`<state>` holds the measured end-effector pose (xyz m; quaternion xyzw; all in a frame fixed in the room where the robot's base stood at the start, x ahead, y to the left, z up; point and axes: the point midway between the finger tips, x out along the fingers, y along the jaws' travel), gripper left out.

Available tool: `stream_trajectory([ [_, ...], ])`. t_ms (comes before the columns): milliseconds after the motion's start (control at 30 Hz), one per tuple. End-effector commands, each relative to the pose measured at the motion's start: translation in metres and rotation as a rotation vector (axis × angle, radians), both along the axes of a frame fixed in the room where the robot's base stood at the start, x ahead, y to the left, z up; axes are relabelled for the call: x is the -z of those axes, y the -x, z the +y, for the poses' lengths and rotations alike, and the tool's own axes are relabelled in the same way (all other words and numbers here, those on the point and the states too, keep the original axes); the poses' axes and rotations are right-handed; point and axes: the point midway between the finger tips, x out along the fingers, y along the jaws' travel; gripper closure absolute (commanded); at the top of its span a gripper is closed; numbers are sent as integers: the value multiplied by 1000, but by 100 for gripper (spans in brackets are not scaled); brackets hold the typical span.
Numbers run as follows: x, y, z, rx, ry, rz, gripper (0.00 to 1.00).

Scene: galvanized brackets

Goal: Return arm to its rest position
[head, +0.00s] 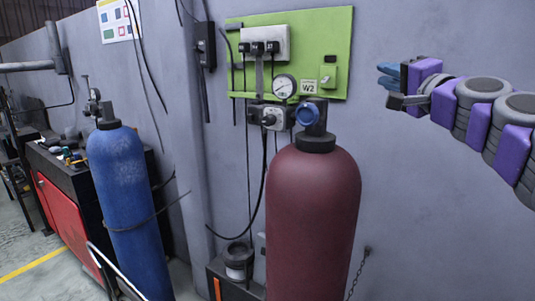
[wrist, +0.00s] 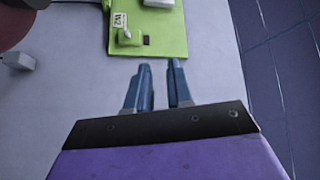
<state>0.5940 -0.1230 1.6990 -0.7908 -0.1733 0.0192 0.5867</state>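My gripper (head: 386,76) is at the right of the head view, on my purple and grey arm, and points left in front of the grey wall. In the wrist view its two blue fingers (wrist: 160,70) stand apart with a narrow gap between them. Nothing shows between the fingers. The gripper is to the right of the green panel (head: 341,60) in the head view. The wrist view shows the lower part of the same panel (wrist: 176,40) beyond the fingertips.
A dark red cylinder (head: 313,215) stands in front of the panel, and a blue cylinder (head: 130,190) stands to the left. A gauge (head: 284,87) and cables are on the panel. A red cabinet (head: 66,215) is at far left. The wall right of the panel is bare.

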Motion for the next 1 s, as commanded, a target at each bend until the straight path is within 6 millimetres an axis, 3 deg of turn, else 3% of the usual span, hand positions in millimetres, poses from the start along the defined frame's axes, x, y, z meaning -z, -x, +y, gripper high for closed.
stream_trajectory([
  [267, 47, 12, 58, -110, 128, 89, 79],
  [367, 73, 20, 85, -162, 195, 135, 79],
  [467, 111, 35, 118, -232, 283, 203, 79],
  [600, 187, 70, 168, -346, 450, 332, 79],
  [733, 262, 110, 199, -444, 604, 467, 79],
  [867, 339, 157, 213, -530, 752, 613, 79],
  [1000, 418, 214, 206, -614, 897, 788, 79],
])
